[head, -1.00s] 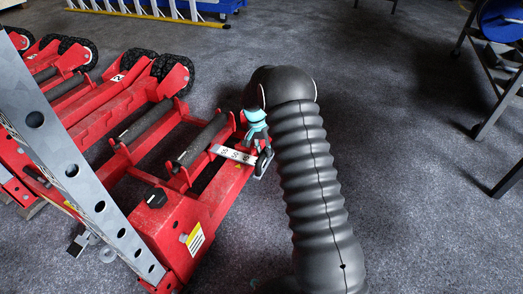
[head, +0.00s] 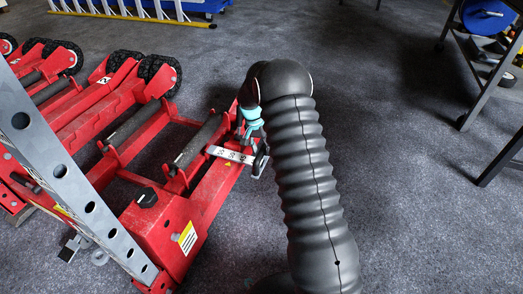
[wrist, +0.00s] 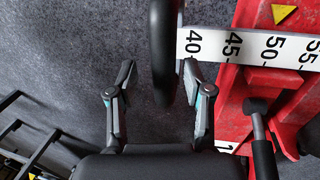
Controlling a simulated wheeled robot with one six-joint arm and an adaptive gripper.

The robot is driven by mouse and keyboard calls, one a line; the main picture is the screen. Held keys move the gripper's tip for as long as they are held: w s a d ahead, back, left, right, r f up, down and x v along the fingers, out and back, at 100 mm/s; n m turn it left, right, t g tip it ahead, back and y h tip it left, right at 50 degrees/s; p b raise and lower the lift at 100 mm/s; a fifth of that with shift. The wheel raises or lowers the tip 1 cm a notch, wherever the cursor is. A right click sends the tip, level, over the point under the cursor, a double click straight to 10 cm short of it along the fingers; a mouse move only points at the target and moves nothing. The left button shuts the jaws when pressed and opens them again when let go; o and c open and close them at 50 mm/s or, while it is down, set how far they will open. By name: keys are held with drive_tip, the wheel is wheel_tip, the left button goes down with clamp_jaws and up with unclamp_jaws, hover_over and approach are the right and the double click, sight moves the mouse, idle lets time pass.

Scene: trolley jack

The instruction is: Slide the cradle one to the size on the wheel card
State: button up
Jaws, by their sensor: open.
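The near red cradle (head: 160,232) with dark rollers stands left of my arm in the head view. In the wrist view its red frame (wrist: 250,95) is on the right, with a partly hidden white label reading like "1". A white scale strip (wrist: 255,45) shows 40, 45, 50 and 55. A dark upright loop or handle (wrist: 163,30) crosses the strip's left end by 40. My gripper (wrist: 158,72) is open, its fingers on either side of the loop's lower end; I cannot tell whether they touch it. No wheel card can be read.
More red cradles (head: 95,98) with black wheels stand behind to the left, one labelled like "2". A grey perforated bar (head: 65,165) crosses the left foreground. A yellow-and-white ladder (head: 140,15) lies at the back. A dark rack (head: 480,85) stands right. The floor between is clear.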

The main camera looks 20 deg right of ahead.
wheel_tip(320, 180, up, 11)
drive_tip(key=w+a, duration=0.1)
drive_tip(key=shift+w+a, duration=0.15)
drive_tip(key=shift+a, duration=0.25)
idle(0.3)
drive_tip(key=s+a+n, duration=0.1)
drive_tip(key=s+n, duration=0.3)
drive_tip(key=s, duration=0.3)
drive_tip(key=s+r+n+t+y+p, duration=0.1)
drive_tip(key=s+r+t+p, duration=0.2)
drive_tip(key=s+r, duration=1)
drive_tip(key=s+a+r+n+t+p, duration=0.1)
drive_tip(key=s+r+n+t+p, duration=0.1)
drive_tip(key=s+r, duration=1.2)
drive_tip(key=s+t+p, duration=0.1)
drive_tip(key=s+p, duration=0.1)
drive_tip(key=s, duration=0.4)
drive_tip(key=shift+s+t+y+p, duration=0.3)
drive_tip(key=shift+s+t+y, duration=0.1)
